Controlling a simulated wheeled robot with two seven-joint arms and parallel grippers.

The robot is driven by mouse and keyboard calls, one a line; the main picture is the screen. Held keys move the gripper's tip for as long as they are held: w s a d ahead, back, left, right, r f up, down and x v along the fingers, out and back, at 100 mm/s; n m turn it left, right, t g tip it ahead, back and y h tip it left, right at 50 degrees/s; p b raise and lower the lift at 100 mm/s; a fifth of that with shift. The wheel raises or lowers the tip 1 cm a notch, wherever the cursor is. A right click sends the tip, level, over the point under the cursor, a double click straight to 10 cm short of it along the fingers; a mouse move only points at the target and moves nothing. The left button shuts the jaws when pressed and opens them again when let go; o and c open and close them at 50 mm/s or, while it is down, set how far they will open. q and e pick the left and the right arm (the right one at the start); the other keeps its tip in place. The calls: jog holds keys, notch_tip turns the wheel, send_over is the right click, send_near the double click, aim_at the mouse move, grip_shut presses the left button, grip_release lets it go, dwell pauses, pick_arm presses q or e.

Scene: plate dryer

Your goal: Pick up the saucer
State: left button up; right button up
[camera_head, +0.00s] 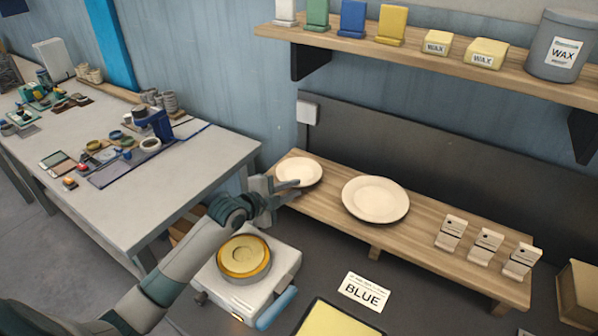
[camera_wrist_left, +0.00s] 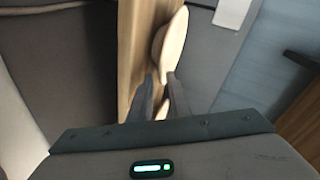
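The saucer (camera_head: 299,171), a small cream plate, lies at the left end of the wooden shelf, left of a larger cream plate (camera_head: 375,199). My left gripper (camera_head: 286,187) is at the saucer's near left edge, with its fingers apart. In the left wrist view, pale crockery (camera_wrist_left: 171,45) appears nearly edge-on just beyond the fingertips of my left gripper (camera_wrist_left: 162,80); its lower rim reaches the gap between them. I cannot tell whether the fingers touch it. My right gripper is not in view.
The low wooden shelf (camera_head: 420,232) also bears several small pale stands at right. A BLUE card (camera_head: 364,291) and yellow panel (camera_head: 338,322) lie in front. An upper shelf (camera_head: 440,62) holds wax items.

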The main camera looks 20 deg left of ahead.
pick_arm(q)
jog(key=shift+x, duration=1.05)
jog(key=shift+c, duration=0.7)
grip_shut()
